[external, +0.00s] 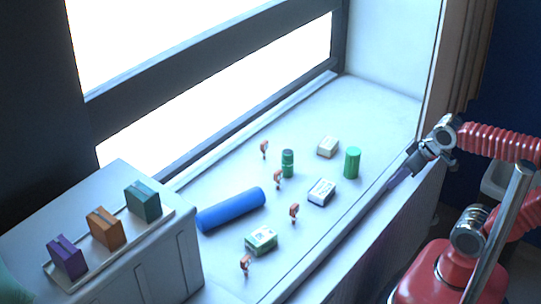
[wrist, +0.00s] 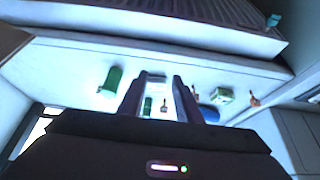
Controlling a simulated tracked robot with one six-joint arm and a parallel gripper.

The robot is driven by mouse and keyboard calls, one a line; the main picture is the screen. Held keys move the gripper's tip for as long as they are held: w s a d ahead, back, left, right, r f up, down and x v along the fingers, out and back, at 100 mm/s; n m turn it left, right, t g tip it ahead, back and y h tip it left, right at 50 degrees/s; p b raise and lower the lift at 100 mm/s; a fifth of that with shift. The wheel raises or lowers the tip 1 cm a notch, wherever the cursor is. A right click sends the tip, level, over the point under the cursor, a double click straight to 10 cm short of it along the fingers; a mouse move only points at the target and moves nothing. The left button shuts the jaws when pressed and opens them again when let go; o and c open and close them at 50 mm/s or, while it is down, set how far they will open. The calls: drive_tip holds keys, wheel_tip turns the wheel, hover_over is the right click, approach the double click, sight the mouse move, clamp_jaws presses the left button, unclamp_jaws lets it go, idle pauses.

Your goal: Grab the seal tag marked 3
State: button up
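Several small orange-brown seal tags stand on the white sill in the external view: one at the back (external: 264,148), one beside the green bottle (external: 278,179), one in front of the white box (external: 293,212) and one at the front (external: 245,263). Their numbers are too small to read. My gripper (external: 391,187) is at the sill's right edge, apart from all tags and empty. In the wrist view its two fingers (wrist: 157,88) stand apart, with one tag (wrist: 165,105) seen between them and another tag (wrist: 253,99) to the right.
A blue roll (external: 231,209), a green-white box (external: 261,240), a white box (external: 321,192), a cream box (external: 327,147), a green bottle (external: 288,163) and a green cylinder (external: 352,162) share the sill. Purple, orange and teal boxes stand on a tray (external: 113,248) at left.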

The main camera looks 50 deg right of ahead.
drive_tip(key=shift+o, duration=0.6)
drive_tip(key=o, duration=0.4)
drive_tip(key=shift+c, duration=0.2)
